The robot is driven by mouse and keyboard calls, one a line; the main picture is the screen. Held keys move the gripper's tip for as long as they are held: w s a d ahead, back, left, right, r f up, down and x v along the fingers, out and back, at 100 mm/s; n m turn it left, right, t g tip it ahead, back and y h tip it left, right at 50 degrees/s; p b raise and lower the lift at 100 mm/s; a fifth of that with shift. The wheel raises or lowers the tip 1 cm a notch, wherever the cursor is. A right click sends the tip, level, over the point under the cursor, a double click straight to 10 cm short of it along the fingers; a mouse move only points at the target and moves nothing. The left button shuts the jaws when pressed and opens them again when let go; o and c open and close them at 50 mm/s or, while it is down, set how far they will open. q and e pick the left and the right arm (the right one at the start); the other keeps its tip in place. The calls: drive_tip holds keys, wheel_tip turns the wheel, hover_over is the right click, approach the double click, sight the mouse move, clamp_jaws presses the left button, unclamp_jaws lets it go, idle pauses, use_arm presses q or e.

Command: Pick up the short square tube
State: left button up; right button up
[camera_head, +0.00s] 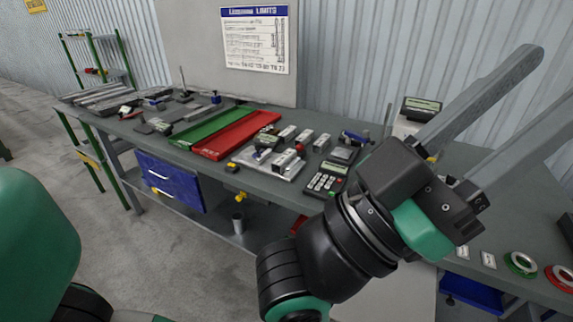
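I cannot single out the short square tube with certainty. Several small grey block-like pieces with pale faces, such as this block (285,160), sit near the middle of the table, on and behind a light plate. Long grey bars (103,97) lie at the table's far left end. My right gripper (548,80) is raised over the right part of the table, its two long grey fingers spread apart and empty. It is well to the right of the blocks and bars. Only a green part of my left arm shows at the left edge; its gripper is out of view.
A green tray (205,127) and a red tray (238,135) lie on the table (205,162). A calculator-like device (327,180) is right of the plate. Tape rolls (521,263) lie at the front right. A blue drawer (170,182) hangs below. My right arm hides part of the table.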

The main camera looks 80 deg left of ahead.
idle(0.3)
use_arm(q)
drive_tip(key=o, duration=0.6)
drive_tip(key=shift+o, duration=0.2)
